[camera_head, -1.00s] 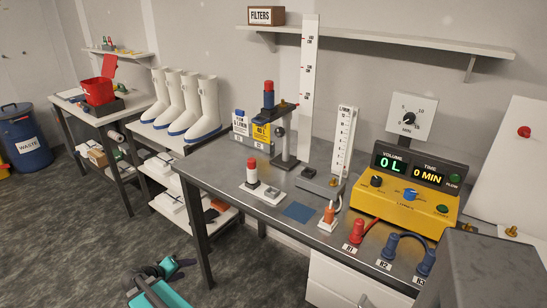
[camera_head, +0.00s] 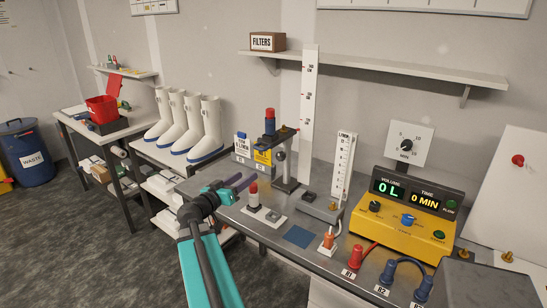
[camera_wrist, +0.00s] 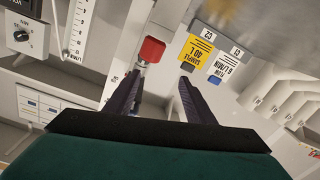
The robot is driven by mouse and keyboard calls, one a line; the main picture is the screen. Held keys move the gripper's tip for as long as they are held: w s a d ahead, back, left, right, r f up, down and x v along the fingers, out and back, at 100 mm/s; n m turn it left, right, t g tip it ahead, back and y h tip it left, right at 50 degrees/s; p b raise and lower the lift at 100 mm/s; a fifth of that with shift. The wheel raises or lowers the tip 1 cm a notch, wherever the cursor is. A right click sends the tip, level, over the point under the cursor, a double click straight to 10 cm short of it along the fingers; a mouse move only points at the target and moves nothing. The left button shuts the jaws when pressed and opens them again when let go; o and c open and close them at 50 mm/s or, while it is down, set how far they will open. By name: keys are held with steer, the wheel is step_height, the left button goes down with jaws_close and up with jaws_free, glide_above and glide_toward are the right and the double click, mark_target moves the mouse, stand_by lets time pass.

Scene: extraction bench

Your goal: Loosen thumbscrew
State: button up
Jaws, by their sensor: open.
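A stand (camera_head: 289,170) at the back of the bench carries a clamp with a blue, red-topped cylinder (camera_head: 269,124). A small grey round knob (camera_head: 281,155) sits on the post below the clamp; it looks like the thumbscrew. My gripper (camera_head: 250,181) is over the bench's left part, left of and below the knob, apart from it. In the wrist view its dark fingers (camera_wrist: 160,80) are spread with nothing between them. A red cap (camera_wrist: 151,50) shows just beyond the fingertips; I cannot tell which piece it belongs to. The knob is not clear in the wrist view.
A red-topped piece (camera_head: 253,192) stands close to my gripper. Yellow and blue tags (camera_head: 262,157) stand behind. The flow gauge (camera_head: 343,168) and yellow pump (camera_head: 402,235) stand to the right. White boots (camera_head: 205,130) stand at left. A blue square (camera_head: 298,236) lies on the bench.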

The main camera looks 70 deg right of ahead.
mark_target(278, 157)
steer(key=s+r, duration=0.1)
steer(key=s+d+m, duration=0.1)
steer(key=s, duration=0.1)
steer(key=shift+d+r+m+g, duration=0.1)
steer(key=shift+r+m+g, duration=0.2)
steer(key=shift+r, duration=0.1)
steer(key=shift+d, duration=0.1)
steer(key=p+x, duration=0.5)
steer(key=x, duration=0.7)
steer(key=shift+r, duration=0.2)
steer(key=shift+p+x, duration=0.55)
steer(key=shift+x, duration=0.3)
steer(key=shift+s+f, duration=0.1)
steer(key=shift+f, duration=0.05)
steer(key=c, duration=1.1)
steer(key=shift+o, duration=0.2)
